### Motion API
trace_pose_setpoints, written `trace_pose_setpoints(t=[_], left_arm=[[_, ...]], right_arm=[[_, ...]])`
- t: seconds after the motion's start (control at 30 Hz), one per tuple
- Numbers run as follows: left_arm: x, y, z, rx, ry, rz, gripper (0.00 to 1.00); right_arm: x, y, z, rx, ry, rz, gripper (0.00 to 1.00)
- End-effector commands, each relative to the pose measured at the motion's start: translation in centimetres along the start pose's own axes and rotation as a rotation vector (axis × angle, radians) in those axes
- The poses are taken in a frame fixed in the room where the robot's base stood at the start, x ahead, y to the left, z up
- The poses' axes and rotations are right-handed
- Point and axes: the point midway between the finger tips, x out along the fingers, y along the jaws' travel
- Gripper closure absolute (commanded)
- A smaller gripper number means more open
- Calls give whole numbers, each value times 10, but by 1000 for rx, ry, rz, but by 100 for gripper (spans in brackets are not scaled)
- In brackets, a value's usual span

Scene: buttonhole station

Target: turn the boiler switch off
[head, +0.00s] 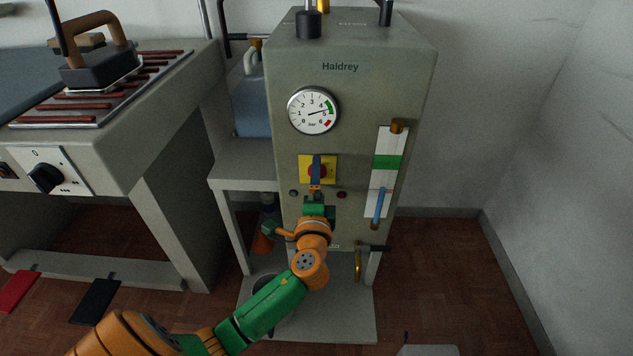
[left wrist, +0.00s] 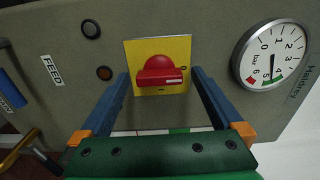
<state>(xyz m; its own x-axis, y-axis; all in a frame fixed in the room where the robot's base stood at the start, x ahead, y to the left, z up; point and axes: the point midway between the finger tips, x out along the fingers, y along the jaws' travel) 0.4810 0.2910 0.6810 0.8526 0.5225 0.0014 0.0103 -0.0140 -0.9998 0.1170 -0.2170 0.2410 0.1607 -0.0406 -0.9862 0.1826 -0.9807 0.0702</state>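The boiler switch is a red rotary knob on a yellow plate (head: 332,161) on the front of the grey boiler (head: 286,131), below the round gauge. The red knob (left wrist: 158,72) shows whole in the left wrist view, with a pale mark at its lower right side. A "0" is printed on the plate (left wrist: 137,50) to the knob's right in that view. My left gripper (head: 316,172) is in front of the switch. Its two blue fingers (left wrist: 160,88) are apart, one on each side of the knob, with visible gaps. In the head view a finger hides much of the knob. My right gripper is out of view.
The pressure gauge (head: 313,110) is above the switch. A sight glass (head: 385,176) is at the right, and a brass tap (head: 358,265) lower down. Small dark lamps or buttons (left wrist: 104,73) flank the switch. An iron (head: 101,68) stands on the left table.

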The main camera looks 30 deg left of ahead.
Motion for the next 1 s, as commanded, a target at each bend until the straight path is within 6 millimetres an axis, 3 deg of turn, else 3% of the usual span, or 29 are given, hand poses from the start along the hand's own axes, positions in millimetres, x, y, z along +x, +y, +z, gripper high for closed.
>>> trace_pose_setpoints(t=[0.2, 0.5, 0.6, 1.0], left_arm=[[-4, 1, 0, 2, 1, 2, 0], [-61, 2, 0, 0, 2, 4, 0], [-70, 1, 0, 0, 0, 3, 0], [-71, 0, 0, 1, 0, 1, 0]], right_arm=[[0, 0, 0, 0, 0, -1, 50], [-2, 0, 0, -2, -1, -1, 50], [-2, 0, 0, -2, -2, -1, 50], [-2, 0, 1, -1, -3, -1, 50]])
